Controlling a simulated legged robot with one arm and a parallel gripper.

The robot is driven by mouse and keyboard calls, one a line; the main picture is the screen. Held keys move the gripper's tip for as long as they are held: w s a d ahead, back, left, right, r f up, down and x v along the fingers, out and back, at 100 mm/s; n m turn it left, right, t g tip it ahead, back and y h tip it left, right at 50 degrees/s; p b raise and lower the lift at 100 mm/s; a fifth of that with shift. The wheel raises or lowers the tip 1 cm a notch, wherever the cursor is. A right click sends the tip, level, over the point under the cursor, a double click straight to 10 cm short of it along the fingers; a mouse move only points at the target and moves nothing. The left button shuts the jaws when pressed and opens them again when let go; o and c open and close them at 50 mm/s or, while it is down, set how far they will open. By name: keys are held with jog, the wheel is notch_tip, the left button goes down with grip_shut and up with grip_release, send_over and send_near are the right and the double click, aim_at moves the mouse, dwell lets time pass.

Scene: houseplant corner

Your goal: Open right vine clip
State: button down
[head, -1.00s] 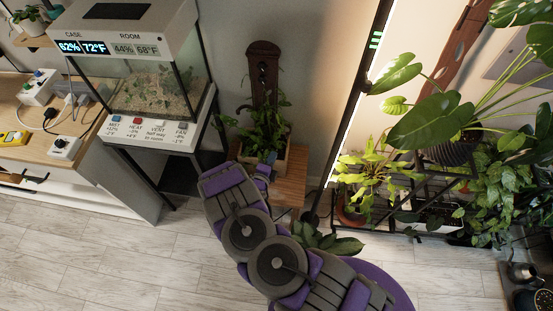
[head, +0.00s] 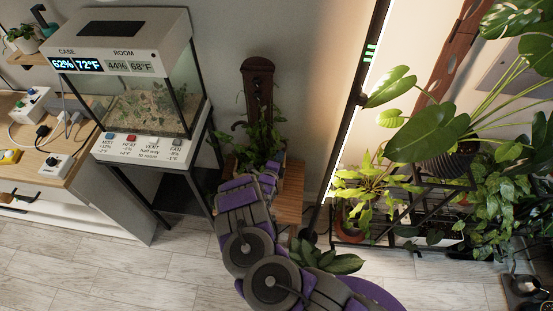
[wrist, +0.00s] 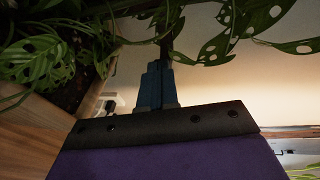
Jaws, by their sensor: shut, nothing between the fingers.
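The wooden post (head: 257,85) stands upright behind a leafy vine (head: 262,138) in a planter on a small wooden stand. I cannot make out the right vine clip in either view. My gripper (wrist: 158,75) is shut and empty in the wrist view, its blue-grey fingers together. Holed vine leaves (wrist: 215,45) hang beside and above the fingertips. In the head view my arm reaches up to the planter's front right, and the gripper is hard to separate from the foliage there. The wrist view also shows dark soil and the planter's wooden wall (wrist: 35,125) at left.
A glass terrarium case (head: 140,90) on a dark stand is left of the planter. The wooden stand (head: 290,195) shows right of my arm. A black plant rack (head: 400,225) with large leafy plants fills the right. Low leaves (head: 330,258) lie near my arm. Floor is clear at lower left.

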jog(key=shift+d+r, duration=0.1)
jog(key=shift+d, duration=0.55)
jog(key=shift+a+n+y+p, duration=0.45)
jog(key=shift+a+n+y, duration=0.05)
jog(key=shift+n+y, duration=0.1)
jog(key=shift+w+d+n+t+y+p, duration=0.15)
jog(key=shift+d+n+t+y+p, duration=0.2)
jog(key=shift+d+n+y, duration=0.4)
jog(key=shift+w+n+y, duration=0.25)
jog(key=shift+w+y, duration=0.15)
jog(key=shift+y, duration=0.35)
jog(key=w+d, duration=0.2)
jog(key=w, duration=0.1)
jog(key=shift+d, duration=0.35)
